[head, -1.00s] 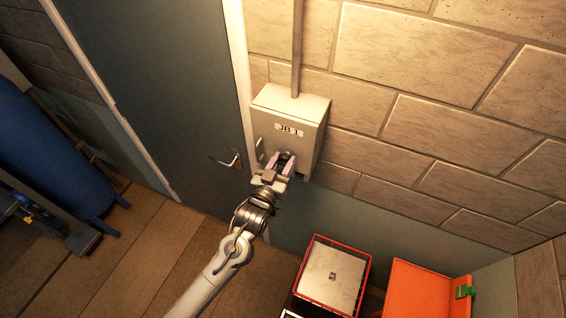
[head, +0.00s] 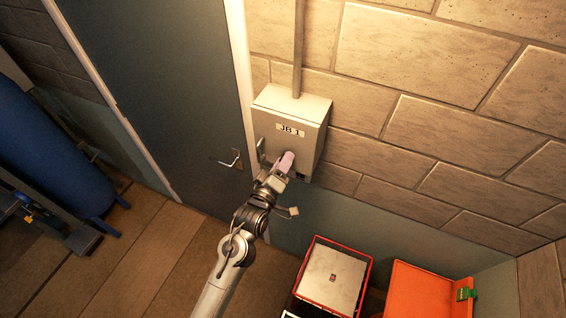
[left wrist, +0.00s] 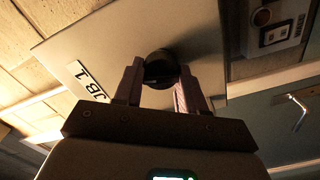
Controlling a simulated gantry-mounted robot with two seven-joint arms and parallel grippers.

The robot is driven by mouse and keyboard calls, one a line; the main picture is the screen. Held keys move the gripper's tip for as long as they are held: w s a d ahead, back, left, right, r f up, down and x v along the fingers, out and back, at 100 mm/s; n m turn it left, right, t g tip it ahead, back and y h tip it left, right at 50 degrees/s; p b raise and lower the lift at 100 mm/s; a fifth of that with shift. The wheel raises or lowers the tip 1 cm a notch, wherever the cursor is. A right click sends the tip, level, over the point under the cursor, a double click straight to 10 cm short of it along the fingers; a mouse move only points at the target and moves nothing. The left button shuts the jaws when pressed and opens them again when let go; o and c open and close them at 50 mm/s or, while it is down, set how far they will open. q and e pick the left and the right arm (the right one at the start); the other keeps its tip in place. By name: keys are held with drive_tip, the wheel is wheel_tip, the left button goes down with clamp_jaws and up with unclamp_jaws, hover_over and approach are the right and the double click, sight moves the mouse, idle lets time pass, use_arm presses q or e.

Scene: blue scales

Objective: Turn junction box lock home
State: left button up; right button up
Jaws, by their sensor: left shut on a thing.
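The junction box (head: 289,123), light grey with a "JB 1" label, is fixed to the block wall beside the door. It also shows in the left wrist view (left wrist: 110,45), tilted. Its lock, a dark round knob (left wrist: 160,66), stands out from the box face. My left gripper (head: 284,163) is at the lower part of the box front. In the left wrist view its two fingers (left wrist: 156,88) are shut on the lock, one on each side. In the head view the gripper hides the lock. My right gripper is in neither view.
A grey door with a lever handle (head: 232,159) is left of the box. A conduit (head: 298,50) runs up from the box. Below stand a red-rimmed crate (head: 314,240) and an open orange case (head: 425,292). A blue cylinder (head: 45,155) is at far left.

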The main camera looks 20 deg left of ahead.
use_arm(q)
drive_tip(key=shift+n, duration=0.8)
drive_tip(key=o, duration=1)
drive_tip(key=shift+o, duration=0.2)
drive_tip(key=shift+s, duration=0.15)
drive_tip(key=s+b, duration=0.3)
drive_tip(key=s, duration=0.7)
drive_tip(key=shift+s+a, duration=0.25)
drive_tip(key=shift+s, duration=0.05)
